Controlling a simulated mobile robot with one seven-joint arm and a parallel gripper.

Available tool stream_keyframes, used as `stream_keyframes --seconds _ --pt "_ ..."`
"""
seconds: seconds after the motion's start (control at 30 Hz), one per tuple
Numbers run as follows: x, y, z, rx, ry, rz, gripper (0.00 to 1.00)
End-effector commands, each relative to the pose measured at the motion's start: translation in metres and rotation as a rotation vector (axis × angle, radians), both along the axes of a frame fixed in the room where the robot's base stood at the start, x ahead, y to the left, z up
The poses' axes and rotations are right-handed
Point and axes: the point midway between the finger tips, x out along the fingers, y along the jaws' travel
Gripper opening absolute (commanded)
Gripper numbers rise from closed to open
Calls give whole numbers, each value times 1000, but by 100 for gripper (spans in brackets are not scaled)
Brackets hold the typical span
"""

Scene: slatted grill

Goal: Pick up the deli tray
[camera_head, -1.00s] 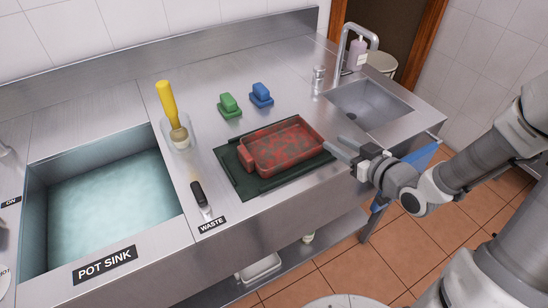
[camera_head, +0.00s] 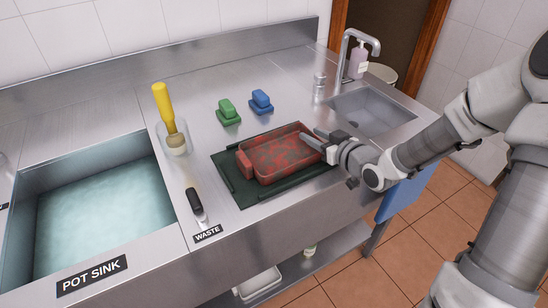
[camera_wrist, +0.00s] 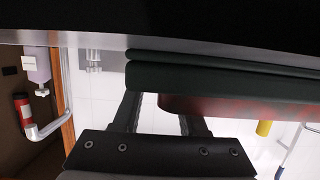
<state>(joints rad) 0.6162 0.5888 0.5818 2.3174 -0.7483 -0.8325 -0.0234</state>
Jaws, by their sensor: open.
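The deli tray (camera_head: 247,166), a red rectangular tray with a blotchy grey-red inside, rests on a dark green mat or board (camera_head: 228,187) on the steel counter. My gripper (camera_head: 316,139) is open at the tray's right end, its fingertips close to the rim. In the wrist view, my two fingers (camera_wrist: 160,108) are apart, with the dark green board (camera_wrist: 200,80) across the picture and the red tray (camera_wrist: 250,108) beside and behind the right finger. I cannot tell whether a finger touches the tray or whether its wall lies between the fingers.
Green (camera_head: 228,113) and blue (camera_head: 262,103) scrubbers stand behind the tray. A yellow-handled brush in a clear holder (camera_head: 173,135) and a black-handled scraper (camera_head: 196,206) are left of it. A water-filled sink (camera_head: 105,205) is far left; a small sink (camera_head: 370,110) is at right.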

Motion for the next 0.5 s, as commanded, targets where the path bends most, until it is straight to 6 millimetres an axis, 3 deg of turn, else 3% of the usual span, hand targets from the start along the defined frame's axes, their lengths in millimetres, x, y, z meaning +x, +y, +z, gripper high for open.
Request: stream_keyframes --seconds 0.2,0.43,0.5 --pt "1 1 0 0 0 -1 42" --pt "1 0 0 0 0 -1 2" --pt "1 0 0 0 0 -1 0"
